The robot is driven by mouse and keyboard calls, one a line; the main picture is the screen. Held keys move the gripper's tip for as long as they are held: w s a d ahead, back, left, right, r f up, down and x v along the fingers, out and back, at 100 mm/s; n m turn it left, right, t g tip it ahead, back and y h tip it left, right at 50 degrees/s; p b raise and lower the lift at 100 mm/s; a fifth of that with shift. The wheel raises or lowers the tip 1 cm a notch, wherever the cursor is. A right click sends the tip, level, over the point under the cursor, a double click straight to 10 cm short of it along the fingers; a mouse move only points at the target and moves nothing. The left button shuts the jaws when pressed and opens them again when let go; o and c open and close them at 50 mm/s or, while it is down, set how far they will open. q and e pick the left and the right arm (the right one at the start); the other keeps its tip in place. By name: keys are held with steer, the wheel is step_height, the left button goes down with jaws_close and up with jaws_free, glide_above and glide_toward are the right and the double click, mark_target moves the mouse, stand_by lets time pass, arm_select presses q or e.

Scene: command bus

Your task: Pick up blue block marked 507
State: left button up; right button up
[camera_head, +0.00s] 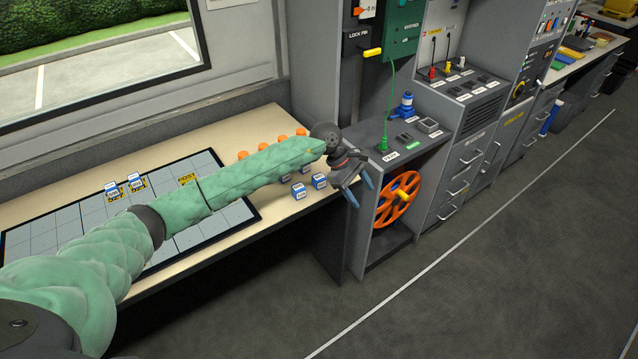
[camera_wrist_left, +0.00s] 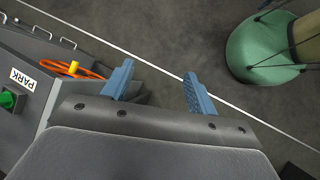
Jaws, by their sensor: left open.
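Two small blue and white blocks stand at the right end of the desk, a left block (camera_head: 298,191) and a right block (camera_head: 319,181). Two more, a block (camera_head: 113,190) and a block (camera_head: 136,181), stand on the dark-framed grid board. Their numbers are too small to read surely, so I cannot tell which is 507. My left gripper (camera_head: 358,191) is open and empty, past the desk's right end, to the right of the nearer blocks. In the left wrist view the gripper (camera_wrist_left: 156,84) has its blue fingers spread over the floor, with no block between them. My right gripper is not in view.
Several orange pieces (camera_head: 281,140) stand behind my left arm on the desk (camera_head: 285,222). The grid board (camera_head: 60,226) covers much of the desk. A grey cabinet with an orange wheel (camera_head: 396,202) stands close right of the gripper. The floor (camera_head: 500,240) in front is clear.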

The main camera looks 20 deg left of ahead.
mark_target(319, 177)
arm_select(q)
steer(key=w+a+r+m+y, duration=0.1)
steer(key=a+y, duration=0.1)
steer(key=a, duration=0.2)
steer(key=w+a+r+m+y, duration=0.1)
steer(key=a+r+y, duration=0.1)
steer(key=a, duration=0.2)
steer(key=w+a+r+m+y, duration=0.1)
steer(key=a+r+y, duration=0.1)
steer(key=a, duration=0.2)
steer(key=shift+w+a+r+t+y, duration=0.15)
steer(key=shift+w+a+t+y, duration=0.15)
steer(key=shift+a+t, duration=0.1)
steer(key=shift+a, duration=0.3)
steer(key=shift+f, duration=0.25)
steer(key=shift+w+f, duration=0.1)
steer(key=shift+f, duration=0.8)
steer(key=f+p, duration=0.2)
steer(key=f, duration=0.1)
steer(key=f+p, duration=0.1)
steer(key=shift+w+a+f, duration=0.15)
steer(key=shift+w+a, duration=0.05)
steer(key=shift+w, duration=0.1)
steer(key=shift+f, duration=0.45)
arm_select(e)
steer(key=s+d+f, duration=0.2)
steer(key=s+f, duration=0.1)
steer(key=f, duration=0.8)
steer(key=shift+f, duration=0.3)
